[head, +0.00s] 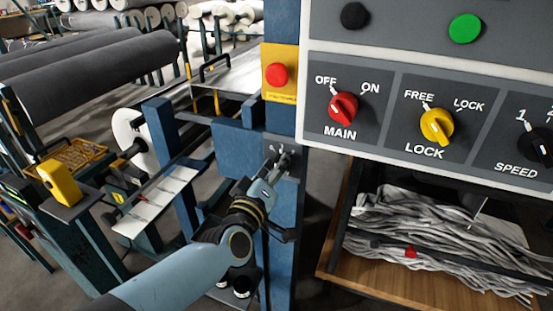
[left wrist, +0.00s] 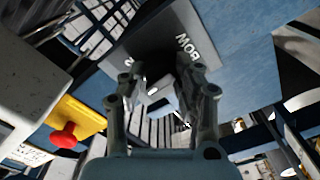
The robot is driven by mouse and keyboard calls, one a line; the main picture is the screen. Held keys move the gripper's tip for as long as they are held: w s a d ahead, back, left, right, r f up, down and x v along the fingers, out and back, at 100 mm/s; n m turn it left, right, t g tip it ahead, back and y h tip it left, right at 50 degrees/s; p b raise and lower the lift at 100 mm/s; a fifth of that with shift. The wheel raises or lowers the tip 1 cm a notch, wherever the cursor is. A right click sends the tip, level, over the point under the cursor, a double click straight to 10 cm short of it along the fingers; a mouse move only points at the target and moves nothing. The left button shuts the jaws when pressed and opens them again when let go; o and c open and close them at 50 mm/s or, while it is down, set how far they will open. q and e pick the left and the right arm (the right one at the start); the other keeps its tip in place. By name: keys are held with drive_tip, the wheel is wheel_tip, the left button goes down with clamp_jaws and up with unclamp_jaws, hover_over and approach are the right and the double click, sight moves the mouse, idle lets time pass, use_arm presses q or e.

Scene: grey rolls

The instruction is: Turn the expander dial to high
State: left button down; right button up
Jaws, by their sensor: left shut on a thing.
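A small dark plate (head: 282,142) is fixed to the blue post, below the yellow box with the red button. My left gripper (head: 281,160) reaches up to it and is shut on a small dial there. The gripper's fingers hide most of the dial in the head view. In the left wrist view the grey plate (left wrist: 143,35) carries partly hidden white lettering, and the fingers (left wrist: 164,82) close in front of it around the dial (left wrist: 154,92). I cannot read the dial's setting. My right gripper is not in view.
The control panel at upper right has a red MAIN knob (head: 343,107), a yellow LOCK knob (head: 436,124) and a black SPEED knob (head: 541,146). The red button (head: 277,75) sits just above the plate. A wooden shelf (head: 400,285) holds grey strips below the panel.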

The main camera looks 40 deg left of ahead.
use_arm(q)
drive_tip(key=m+p, duration=0.3)
drive_tip(key=m, duration=0.2)
drive_tip(key=shift+m+p, duration=0.3)
drive_tip(key=shift+p, duration=0.05)
drive_tip(key=m+p, duration=0.2)
drive_tip(key=m, duration=0.1)
drive_tip(key=shift+s+f+m, duration=0.1)
drive_tip(key=shift+m, duration=0.6)
drive_tip(key=c, duration=1)
unclamp_jaws()
